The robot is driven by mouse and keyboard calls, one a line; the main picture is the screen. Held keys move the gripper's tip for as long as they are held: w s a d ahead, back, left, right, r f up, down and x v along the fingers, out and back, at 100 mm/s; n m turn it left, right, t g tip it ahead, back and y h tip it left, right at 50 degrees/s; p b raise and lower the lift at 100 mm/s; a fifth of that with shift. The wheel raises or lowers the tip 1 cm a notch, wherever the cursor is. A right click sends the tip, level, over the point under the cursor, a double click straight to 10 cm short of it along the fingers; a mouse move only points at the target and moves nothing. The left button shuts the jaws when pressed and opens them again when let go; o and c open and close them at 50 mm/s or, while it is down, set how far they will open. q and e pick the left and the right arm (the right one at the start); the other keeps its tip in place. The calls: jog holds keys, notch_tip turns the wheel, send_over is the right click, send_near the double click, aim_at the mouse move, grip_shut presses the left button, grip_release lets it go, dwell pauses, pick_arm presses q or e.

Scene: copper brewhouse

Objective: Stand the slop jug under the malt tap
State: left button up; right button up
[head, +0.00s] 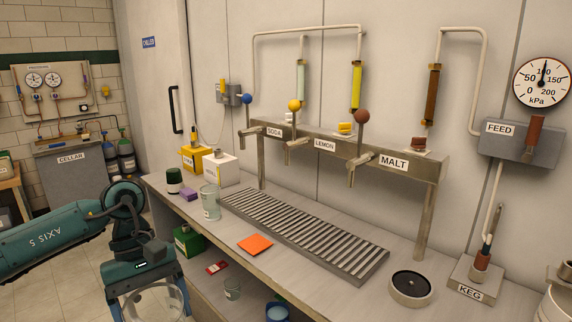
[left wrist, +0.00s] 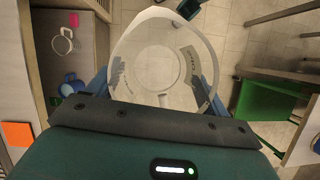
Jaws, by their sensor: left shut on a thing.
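The slop jug, a clear see-through vessel (head: 163,306), is at the lower left of the head view, in front of the counter. My left gripper (head: 150,292) is shut on it. In the left wrist view, the jug's round mouth and base (left wrist: 160,62) show between the blue fingers, with lettering on its wall too blurred to read. The malt tap (head: 357,166), with a brown ball handle (head: 361,117), is the rightmost of three on the steel rail, above the slatted drip tray (head: 300,236). The jug is well away from it. My right gripper is out of view.
A clear glass (head: 210,203) and an orange square (head: 255,244) lie on the counter before the tray. A round black-topped disc (head: 410,286) is at the right. The space under the malt tap is clear.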

pick_arm(q)
jog(key=s+m+y, duration=0.1)
jog(key=m, duration=0.1)
jog(key=s+d+m+y, duration=0.1)
jog(key=s+m, duration=0.1)
jog(key=m, duration=0.1)
jog(key=s+d+m+g, duration=0.1)
jog(key=m, duration=0.1)
jog(key=shift+s+r+m+y+p, duration=0.15)
jog(key=shift+r+m+y+p, duration=0.15)
jog(key=shift+y+p, duration=0.1)
